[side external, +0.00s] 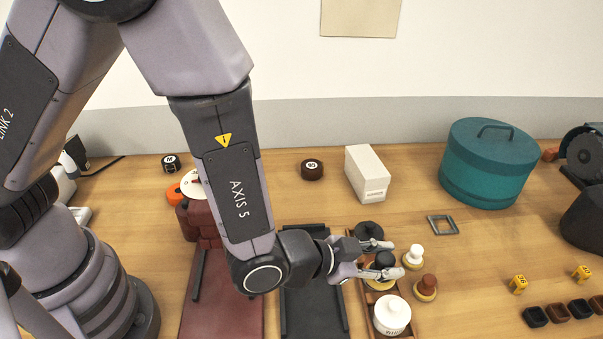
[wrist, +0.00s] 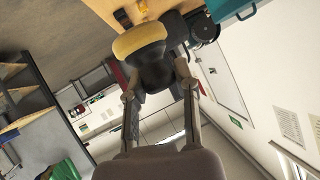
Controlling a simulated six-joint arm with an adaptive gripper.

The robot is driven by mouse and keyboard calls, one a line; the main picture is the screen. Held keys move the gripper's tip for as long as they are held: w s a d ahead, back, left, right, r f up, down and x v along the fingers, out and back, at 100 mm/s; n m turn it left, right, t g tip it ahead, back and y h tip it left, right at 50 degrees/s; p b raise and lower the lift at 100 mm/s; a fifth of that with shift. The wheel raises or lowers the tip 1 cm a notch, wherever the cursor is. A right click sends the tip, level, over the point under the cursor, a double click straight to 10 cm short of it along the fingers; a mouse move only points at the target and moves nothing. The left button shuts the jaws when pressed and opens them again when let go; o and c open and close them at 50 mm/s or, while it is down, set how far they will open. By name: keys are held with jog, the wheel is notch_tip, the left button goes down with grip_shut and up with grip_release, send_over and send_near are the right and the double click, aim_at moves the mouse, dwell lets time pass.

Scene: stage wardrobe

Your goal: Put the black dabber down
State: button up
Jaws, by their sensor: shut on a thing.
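The black dabber has a dark knob and a yellow pad; it shows in the side view (side external: 384,259) and the wrist view (wrist: 140,40). My gripper is shut on its dark knob, one finger on each side, in the side view (side external: 394,258) and the wrist view (wrist: 160,88). A white-knobbed dabber (side external: 413,254) and a brown-knobbed dabber (side external: 426,287) stand just right of my gripper.
A white jar (side external: 392,314) stands in the tray, close in front of the dabber. A round black item (side external: 369,231) lies behind my gripper. A dark mat (side external: 316,315) is left of the tray. A teal round box (side external: 490,165) and a grey frame (side external: 443,225) are further right.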

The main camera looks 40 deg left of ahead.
aim_at(385, 255)
notch_tip(385, 255, up, 14)
jog(key=shift+w+a, duration=0.15)
jog(key=w+a+n+t+y, duration=0.1)
jog(key=w+a+n+y, duration=0.45)
jog(key=a, duration=0.75)
jog(key=w+a+n+y, duration=0.4)
jog(key=w+a, duration=0.3)
jog(key=a, duration=0.6)
jog(key=s+a+n+g+y, duration=0.1)
jog(key=a+n+g+y, duration=0.15)
jog(key=a, duration=0.65)
jog(key=s+a+n+g+y, duration=0.15)
jog(key=a+n+y, duration=0.25)
jog(key=a, duration=0.5)
jog(key=s+a+n+g+y, duration=0.2)
jog(key=s+a+n+g, duration=0.9)
jog(key=s+a, duration=1.1)
notch_tip(385, 255, down, 18)
jog(key=w+a+f, duration=0.2)
jog(key=a+f, duration=0.1)
jog(key=a, duration=0.1)
jog(key=w+a+f, duration=0.6)
jog(key=a, duration=0.1)
jog(key=shift+w+a+f, duration=0.2)
jog(key=shift+a+f, duration=0.15)
jog(key=shift+w+a+f, duration=0.1)
jog(key=shift+f, duration=0.8)
jog(key=shift+w+a+f, duration=0.1)
jog(key=shift+f, duration=0.8)
